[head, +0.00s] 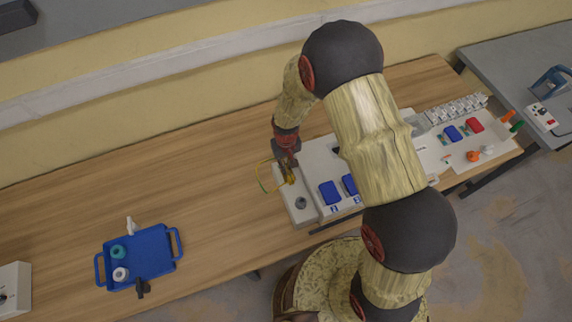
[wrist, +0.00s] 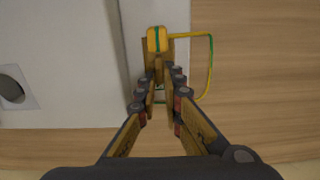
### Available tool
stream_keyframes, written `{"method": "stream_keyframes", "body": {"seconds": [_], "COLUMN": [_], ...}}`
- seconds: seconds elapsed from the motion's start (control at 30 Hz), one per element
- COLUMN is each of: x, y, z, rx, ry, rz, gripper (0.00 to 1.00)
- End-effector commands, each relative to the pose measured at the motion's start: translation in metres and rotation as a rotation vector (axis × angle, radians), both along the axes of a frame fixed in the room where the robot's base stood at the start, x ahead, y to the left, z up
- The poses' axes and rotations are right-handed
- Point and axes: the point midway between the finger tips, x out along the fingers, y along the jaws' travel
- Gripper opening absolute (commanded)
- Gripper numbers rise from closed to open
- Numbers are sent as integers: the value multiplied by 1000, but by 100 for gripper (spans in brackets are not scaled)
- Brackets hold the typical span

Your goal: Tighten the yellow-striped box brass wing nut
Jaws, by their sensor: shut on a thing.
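My gripper (head: 287,172) points down at the left end of a pale grey box (head: 299,213), near its far edge. In the wrist view my gripper (wrist: 159,82) has its fingertips closed together on a small brass-coloured piece, the brass wing nut (wrist: 158,66), which the fingers mostly hide. Just beyond the fingertips sits a yellow block with a green stripe (wrist: 157,39). A yellow-green wire (wrist: 211,65) loops from it to the right and back under the fingers. I cannot make out a yellow stripe on the box itself.
Blue-lidded sockets (head: 330,192) are on the box to the right of my gripper. A blue tray (head: 152,262) with small parts lies at the left of the wooden table (head: 215,185). A white tray (head: 497,132) with loose parts is at the right.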

Motion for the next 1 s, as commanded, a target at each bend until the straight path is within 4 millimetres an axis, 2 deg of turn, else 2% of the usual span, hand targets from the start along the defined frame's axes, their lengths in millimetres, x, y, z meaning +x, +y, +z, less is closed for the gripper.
{"method": "stream_keyframes", "body": {"seconds": [0.1,0.13,0.27,0.63,0.77,1.0], "x": [2,2,2,1,2,2], "y": [1,1,0,0,0,1], "z": [1,1,1,5,21,70], "rx": [1,1,1,1,1,1], "ry": [-4,-4,-3,-2,-5,-5], "rz": [-1,0,0,1,1,1], "gripper": [0,9,16,16,16,16]}}
